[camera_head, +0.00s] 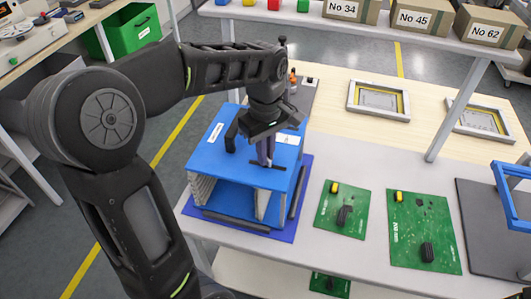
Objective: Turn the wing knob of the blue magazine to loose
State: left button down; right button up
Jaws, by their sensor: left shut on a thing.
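The blue magazine (222,165) is an open-fronted box with ribbed pale side walls. It stands on a darker blue mat on the white table, left of centre. My left gripper (265,163) points down onto the magazine's top plate, near its front right part. Its fingers are shut on the wing knob (281,167), of which only a small dark part shows beside the fingers. The rest of the knob is hidden, and its angle is hard to read. A black handle (231,136) stands on the top plate, left of the gripper. My right gripper is not in view.
Green circuit boards (326,222) lie on the table right of the magazine. A dark plate (490,230) and blue frame (515,190) are at the far right. Framed trays (378,117) lie behind. A shelf with numbered boxes (420,19) spans the back.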

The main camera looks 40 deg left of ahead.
pick_arm(q)
jog(key=n, duration=0.3)
jog(key=shift+n, duration=0.4)
jog(key=shift+n+b, duration=0.4)
jog(key=shift+n, duration=1.5)
jog(key=shift+w, duration=0.1)
jog(key=c, duration=1.5)
grip_release()
jog(key=shift+c, duration=0.2)
notch_tip(320, 180, up, 8)
jog(key=shift+f+p, duration=0.1)
jog(key=shift+p, duration=0.2)
